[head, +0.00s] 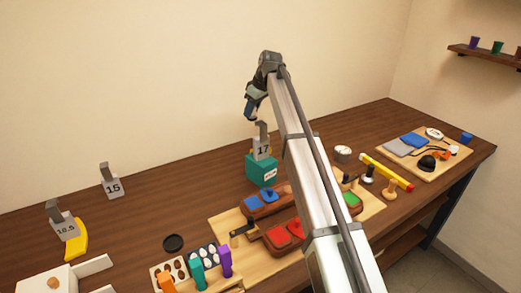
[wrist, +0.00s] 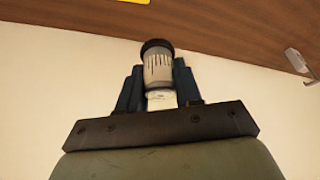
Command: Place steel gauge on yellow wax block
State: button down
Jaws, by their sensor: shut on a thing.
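My gripper (head: 250,112) is high above the back of the table, pointing down. In the wrist view its dark blue fingers are shut on a pale grey cylinder with black tick lines and a dark end, which looks like the steel gauge (wrist: 158,70). In the head view the held thing is too small to make out. A yellow piece (head: 77,241) lies at the far left beside a grey block marked 18.5 (head: 63,222); I cannot tell whether it is the wax block. A yellow patch (wrist: 134,1) is cut off at the top of the wrist view.
Below my gripper, a block marked 17 (head: 262,150) stands on a teal box (head: 262,171). A block marked 15 (head: 111,188) stands at the left. Bare table lies around the 15 block.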

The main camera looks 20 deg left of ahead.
jog(key=shift+w+d+f, duration=0.4)
jog(key=shift+w+f, duration=0.2)
jog(key=shift+f, duration=1.95)
jog(key=shift+w+d+f, duration=0.35)
jog(key=shift+w+f, duration=0.25)
jog(key=shift+f, duration=1.9)
jog(key=shift+w+d+f, duration=0.4)
jog(key=shift+w+f, duration=0.2)
jog(key=shift+f, duration=1.95)
jog(key=shift+f, duration=0.1)
jog(key=c, duration=0.8)
grip_release()
jog(key=shift+o, duration=0.2)
jog(key=v, duration=1.2)
